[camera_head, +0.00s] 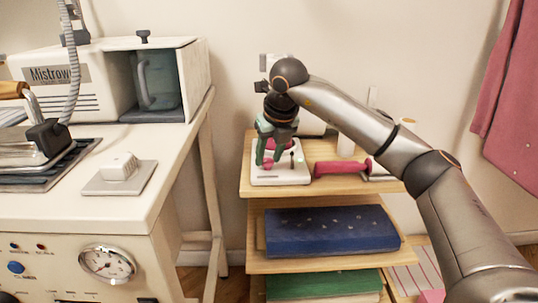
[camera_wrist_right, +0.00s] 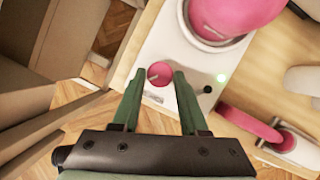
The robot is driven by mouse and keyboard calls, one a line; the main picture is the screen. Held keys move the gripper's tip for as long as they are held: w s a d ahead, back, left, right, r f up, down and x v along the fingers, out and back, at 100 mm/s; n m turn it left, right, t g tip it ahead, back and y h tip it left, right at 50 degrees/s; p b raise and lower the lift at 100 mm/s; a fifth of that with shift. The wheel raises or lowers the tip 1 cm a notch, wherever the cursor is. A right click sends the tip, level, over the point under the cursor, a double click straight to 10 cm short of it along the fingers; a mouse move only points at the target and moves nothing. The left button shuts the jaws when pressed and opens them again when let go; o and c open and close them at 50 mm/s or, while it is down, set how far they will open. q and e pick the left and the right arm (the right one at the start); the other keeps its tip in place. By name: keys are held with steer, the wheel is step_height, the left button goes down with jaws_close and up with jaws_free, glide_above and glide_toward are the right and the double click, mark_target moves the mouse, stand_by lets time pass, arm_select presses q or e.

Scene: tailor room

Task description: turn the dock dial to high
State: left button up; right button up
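The white dock (camera_head: 281,178) stands on the top shelf of a wooden rack, partly hidden by my right gripper. Its round pink dial (camera_wrist_right: 160,73) has a pale mark on it; I cannot read its setting. My right gripper (camera_wrist_right: 158,76) reaches down over the dock with its green fingers apart, one on each side of the dial. Whether they touch it I cannot tell. In the head view the right gripper (camera_head: 265,150) covers much of the dock's front. My left gripper is not in view.
A large pink round item (camera_wrist_right: 235,12) sits on the dock. A pink-handled tool (camera_head: 342,168) lies right of the dock. A white table (camera_head: 130,205) stands left.

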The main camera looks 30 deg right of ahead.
jaws_close()
